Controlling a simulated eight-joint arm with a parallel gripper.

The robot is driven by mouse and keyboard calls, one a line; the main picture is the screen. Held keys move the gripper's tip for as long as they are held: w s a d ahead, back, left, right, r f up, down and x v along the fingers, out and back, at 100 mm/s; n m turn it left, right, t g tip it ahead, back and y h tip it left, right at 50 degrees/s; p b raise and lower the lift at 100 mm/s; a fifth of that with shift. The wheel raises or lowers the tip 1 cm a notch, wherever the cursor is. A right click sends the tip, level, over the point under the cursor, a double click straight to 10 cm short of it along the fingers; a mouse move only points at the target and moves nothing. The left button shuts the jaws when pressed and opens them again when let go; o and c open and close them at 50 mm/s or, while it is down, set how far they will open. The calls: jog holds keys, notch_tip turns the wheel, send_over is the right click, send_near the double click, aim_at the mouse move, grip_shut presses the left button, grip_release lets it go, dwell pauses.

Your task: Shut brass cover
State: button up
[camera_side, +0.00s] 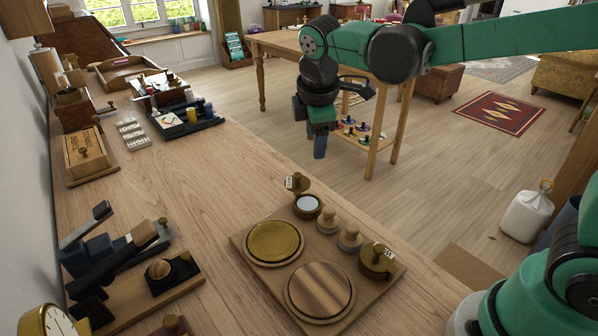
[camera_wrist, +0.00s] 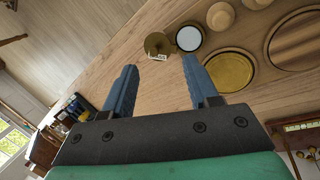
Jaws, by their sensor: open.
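A small brass cover (camera_side: 297,183) with a white tag stands raised at the back edge of the wooden board, beside a small round pot (camera_side: 307,206) with a pale inside. In the wrist view the cover (camera_wrist: 157,44) lies left of the open pot (camera_wrist: 188,38), its knob or tag facing up. A large flat brass disc (camera_side: 273,242) lies in the board. My gripper (camera_side: 320,148) hangs in the air behind the board, apart from everything. In the wrist view its two blue fingers (camera_wrist: 156,75) are spread and empty.
A dark clamp-like device (camera_side: 125,250) stands to the left. The bench between them is clear.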

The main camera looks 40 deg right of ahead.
aim_at(297, 174)
jog(key=shift+w+f+n+g+h, duration=0.4)
jog(key=shift+w+f+n, duration=0.65)
jog(key=shift+f, duration=0.6)
jog(key=shift+w+f+n+g+h, duration=0.4)
jog(key=shift+w+f+n, duration=0.45)
jog(key=shift+f+n, duration=0.55)
jog(key=shift+w+f+n+g+h, duration=0.35)
jog(key=shift+w+f+n, duration=0.6)
jog(key=shift+f, duration=0.9)
grip_shut()
